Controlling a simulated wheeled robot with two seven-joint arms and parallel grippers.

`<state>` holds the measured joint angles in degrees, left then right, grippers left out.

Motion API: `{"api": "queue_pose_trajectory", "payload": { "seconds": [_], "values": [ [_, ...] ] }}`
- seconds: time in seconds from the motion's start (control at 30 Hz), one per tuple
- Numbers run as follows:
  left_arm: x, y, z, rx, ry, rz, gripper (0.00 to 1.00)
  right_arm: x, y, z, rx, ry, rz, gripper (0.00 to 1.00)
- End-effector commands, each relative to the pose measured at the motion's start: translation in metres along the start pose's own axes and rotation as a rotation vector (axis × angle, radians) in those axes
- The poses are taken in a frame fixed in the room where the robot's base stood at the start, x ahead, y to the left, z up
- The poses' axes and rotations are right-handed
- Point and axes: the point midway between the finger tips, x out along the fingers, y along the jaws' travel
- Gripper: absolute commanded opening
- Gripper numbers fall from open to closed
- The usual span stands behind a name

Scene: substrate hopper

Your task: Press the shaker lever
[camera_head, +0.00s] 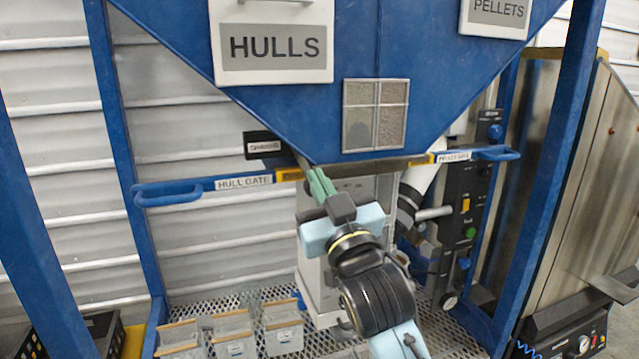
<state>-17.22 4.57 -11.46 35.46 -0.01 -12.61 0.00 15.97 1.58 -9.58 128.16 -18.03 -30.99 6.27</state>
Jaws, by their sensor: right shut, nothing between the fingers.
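A small black block (262,145) with a white label that seems to read SHAKER is on the left slope of the blue hopper (420,60). A separate lever shape is hard to make out; a dark part shows just under the block. My right gripper (319,182) is shut and empty, its green fingers pointing up and slightly left. In the picture its tips are right of and below the block, by the hopper's bottom edge. I cannot tell whether they touch anything. My left gripper is not in view.
A blue HULL GATE handle (168,193) sticks out left and a pellet gate handle (497,153) right. Blue frame posts stand at both sides. Several clear bins (233,335) sit on the mesh platform below. A control panel (467,200) is at right.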

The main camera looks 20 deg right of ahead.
Motion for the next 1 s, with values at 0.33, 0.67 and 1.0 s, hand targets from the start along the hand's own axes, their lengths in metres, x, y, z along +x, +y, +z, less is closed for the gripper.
{"api": "queue_pose_trajectory", "payload": {
  "seconds": [0.33,0.67,1.0],
  "values": [
    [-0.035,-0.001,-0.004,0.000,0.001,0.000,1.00,0.012,-0.004,-0.030,0.004,-0.011,-0.007,0.00],
    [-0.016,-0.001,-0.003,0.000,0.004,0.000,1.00,-0.052,-0.006,-0.030,0.003,-0.002,-0.008,0.00],
    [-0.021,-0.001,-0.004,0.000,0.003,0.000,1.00,-0.084,-0.005,-0.034,0.003,0.002,-0.007,0.00]
  ]
}}
